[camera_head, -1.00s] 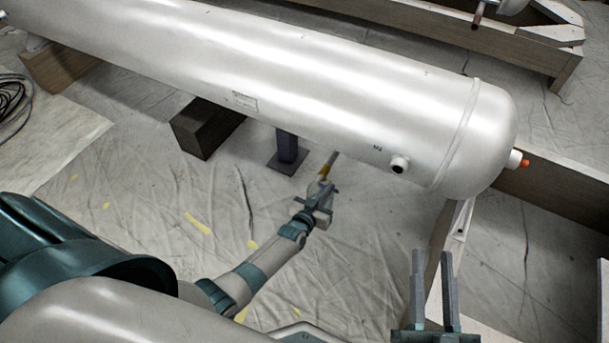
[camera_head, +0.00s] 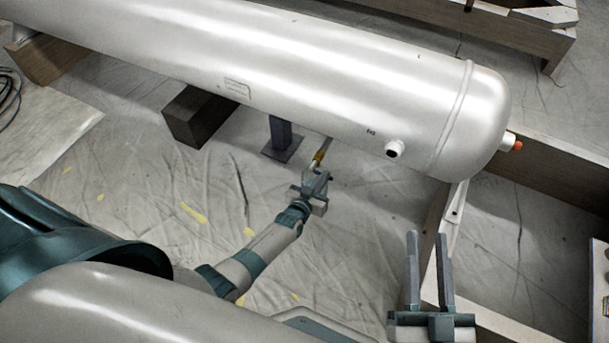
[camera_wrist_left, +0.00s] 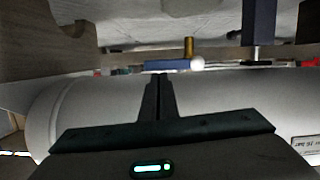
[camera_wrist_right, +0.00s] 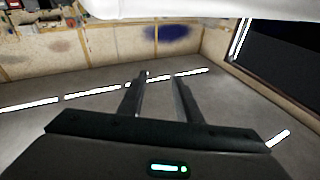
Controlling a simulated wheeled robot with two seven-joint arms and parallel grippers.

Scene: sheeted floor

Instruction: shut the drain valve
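A large pale tank (camera_head: 330,75) lies across the head view. Under its near side, a brass-coloured valve part (camera_head: 319,157) sits on a pipe beside my left gripper (camera_head: 317,180). In the left wrist view, the brass part (camera_wrist_left: 189,47) stands near a blue lever (camera_wrist_left: 168,66) with a pale round end. My left gripper's fingers (camera_wrist_left: 158,80) are together, their tips just at the lever's edge. I cannot tell whether they touch it. My right gripper (camera_head: 427,240) is open and empty in front of the tank's right end; the right wrist view also shows its parted fingers (camera_wrist_right: 158,80).
A blue-grey support post (camera_head: 281,135) and a dark block (camera_head: 200,115) stand under the tank near my left forearm. A wooden beam (camera_head: 550,185) and a pale strut lie near the right gripper. A capped nozzle (camera_head: 394,149) sticks out of the tank. The sheeted floor in front is mostly clear.

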